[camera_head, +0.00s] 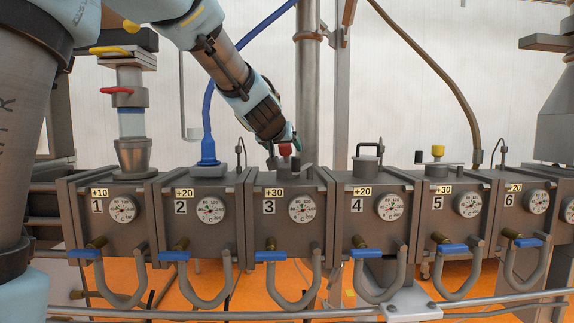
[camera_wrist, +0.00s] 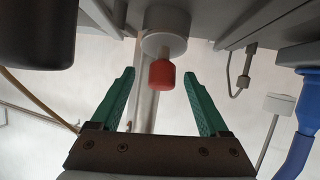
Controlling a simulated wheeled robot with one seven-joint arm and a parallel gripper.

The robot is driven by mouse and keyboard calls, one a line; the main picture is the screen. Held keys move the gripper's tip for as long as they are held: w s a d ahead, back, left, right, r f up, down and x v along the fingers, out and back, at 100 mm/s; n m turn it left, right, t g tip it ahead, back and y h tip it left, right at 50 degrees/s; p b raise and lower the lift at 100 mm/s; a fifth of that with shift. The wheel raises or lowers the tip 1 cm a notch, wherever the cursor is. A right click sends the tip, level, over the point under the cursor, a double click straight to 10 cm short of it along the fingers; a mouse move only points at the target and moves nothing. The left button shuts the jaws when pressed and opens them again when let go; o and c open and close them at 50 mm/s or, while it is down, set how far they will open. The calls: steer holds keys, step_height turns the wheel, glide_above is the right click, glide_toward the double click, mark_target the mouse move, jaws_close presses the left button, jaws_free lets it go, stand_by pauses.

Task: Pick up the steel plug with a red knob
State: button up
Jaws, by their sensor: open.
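The steel plug (camera_wrist: 163,42) with its red knob (camera_wrist: 163,74) shows in the wrist view, above and between my open green fingers. In the head view the red knob (camera_head: 285,149) stands on top of unit 3, partly hidden by my gripper (camera_head: 285,142). In the wrist view my gripper (camera_wrist: 160,98) is open and empty, with a finger on each side of the knob and gaps between. I cannot tell from the head view whether a finger touches it.
Unit 5 carries a plug with a yellow knob (camera_head: 437,151). Unit 4 has a lidded cap with a handle (camera_head: 368,160). A blue hose (camera_head: 207,130) rises from unit 2. A vertical steel pipe (camera_head: 308,80) stands behind unit 3.

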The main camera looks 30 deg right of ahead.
steer(key=x, duration=0.3)
steer(key=shift+w+f, duration=0.15)
steer(key=shift+w, duration=0.05)
jaws_close()
stand_by(0.4)
